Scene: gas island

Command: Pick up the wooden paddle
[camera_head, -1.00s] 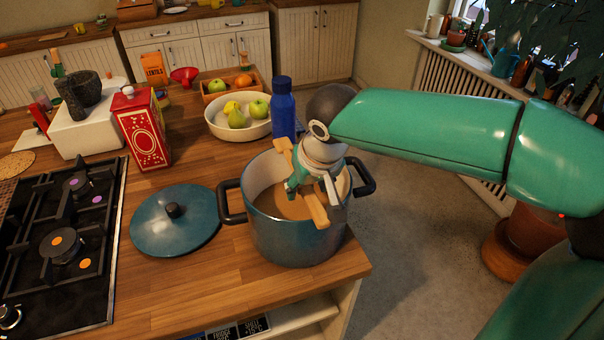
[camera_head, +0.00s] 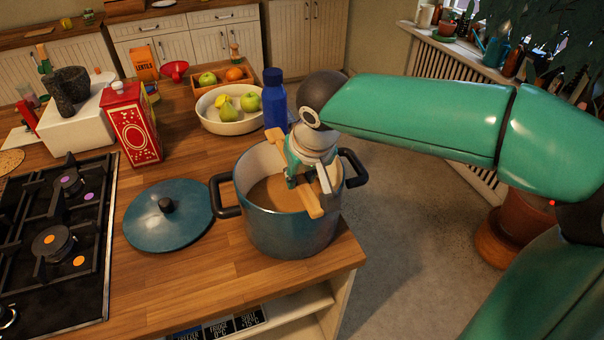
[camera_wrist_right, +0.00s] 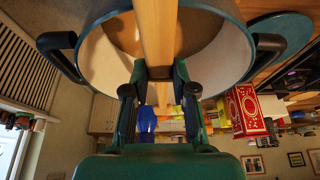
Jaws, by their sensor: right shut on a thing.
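The wooden paddle (camera_head: 305,190) is a light wood bar slanting across the opening of the blue pot (camera_head: 290,232), which holds a brown liquid. My right gripper (camera_head: 306,181) is over the pot, its fingers closed around the paddle. In the right wrist view the paddle (camera_wrist_right: 157,35) passes between the two fingers of the gripper (camera_wrist_right: 159,75), with the pot (camera_wrist_right: 215,65) behind it. Whether the paddle touches the pot's rim or liquid is hard to tell. My left gripper is not in view.
A blue lid (camera_head: 168,215) lies left of the pot. The stove (camera_head: 62,240) is farther left. A blue bottle (camera_head: 274,103) and a fruit bowl (camera_head: 226,122) stand behind the pot, a red box (camera_head: 133,125) behind the lid. The counter's right edge is close beside the pot.

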